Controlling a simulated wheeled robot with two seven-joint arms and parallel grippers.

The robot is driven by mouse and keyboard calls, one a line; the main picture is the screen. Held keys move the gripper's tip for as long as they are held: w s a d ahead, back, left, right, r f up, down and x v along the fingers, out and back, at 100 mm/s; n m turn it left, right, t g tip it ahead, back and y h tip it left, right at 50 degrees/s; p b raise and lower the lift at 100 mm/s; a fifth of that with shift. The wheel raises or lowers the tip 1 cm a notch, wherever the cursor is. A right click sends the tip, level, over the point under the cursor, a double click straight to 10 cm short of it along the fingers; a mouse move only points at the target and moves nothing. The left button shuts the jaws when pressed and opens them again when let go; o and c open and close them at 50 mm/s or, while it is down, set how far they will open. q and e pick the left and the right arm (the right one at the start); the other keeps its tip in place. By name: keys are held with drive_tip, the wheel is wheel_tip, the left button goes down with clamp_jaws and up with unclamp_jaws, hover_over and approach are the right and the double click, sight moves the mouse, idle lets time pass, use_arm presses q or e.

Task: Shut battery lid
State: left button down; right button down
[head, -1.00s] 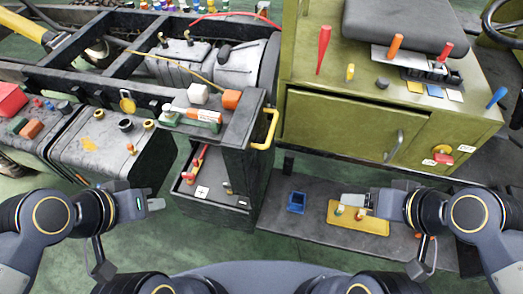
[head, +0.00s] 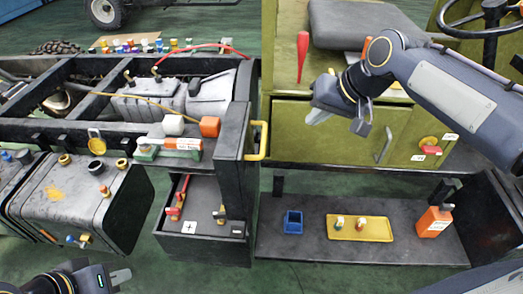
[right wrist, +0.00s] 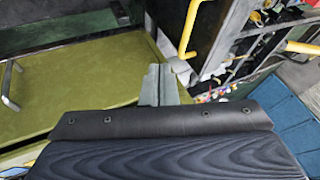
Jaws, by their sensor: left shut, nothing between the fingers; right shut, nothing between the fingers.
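The battery box (head: 205,247) is a dark open-topped box low at centre, with a plus label and red and yellow terminals inside. A dark upright panel (head: 232,140) with a yellow handle (head: 261,140) stands above its right side; it looks like the raised lid. My right gripper (head: 318,116) is shut and empty, right of the handle and apart from it, in front of the green cabinet. In the right wrist view its fingers (right wrist: 160,84) are together, below and left of the yellow handle (right wrist: 189,30). My left gripper (head: 121,276) is shut and empty at the lower left.
The green cabinet (head: 330,135) stands right of the panel. Below it a dark shelf (head: 390,252) holds a blue bin (head: 293,221), a yellow tray (head: 342,233) and an orange bottle (head: 434,221). A dark tank (head: 80,200) stands left of the box. Green floor shows in front.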

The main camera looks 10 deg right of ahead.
drive_tip(key=w+a+f+p, duration=0.1)
drive_tip(key=w+a+f, duration=0.5)
drive_tip(key=f, duration=0.3)
drive_tip(key=shift+a, duration=0.55)
drive_tip(key=shift+w, duration=0.1)
